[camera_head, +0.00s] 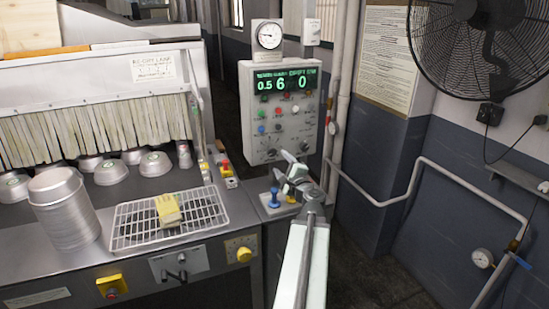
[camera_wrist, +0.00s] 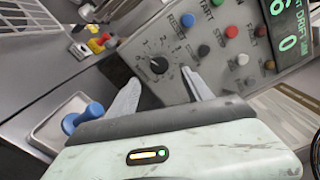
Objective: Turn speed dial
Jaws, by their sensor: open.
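A grey control box (camera_head: 281,120) with a lit green display reading 0.5, 6 and 0 is mounted on the wall side. A black dial (camera_wrist: 159,65) with a white pointer line and a printed number scale shows on its panel in the wrist view. Its name label is not legible. My gripper (camera_head: 288,165) is at the lower edge of the box in the head view. In the wrist view my gripper (camera_wrist: 160,76) is open, with its fingertips on either side of the dial in the picture. I cannot tell whether they touch it.
Several coloured buttons sit around the dial, including a blue one (camera_wrist: 188,20) and a black one (camera_wrist: 204,50). A blue-handled object (camera_head: 273,198) stands on a tray below the box.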

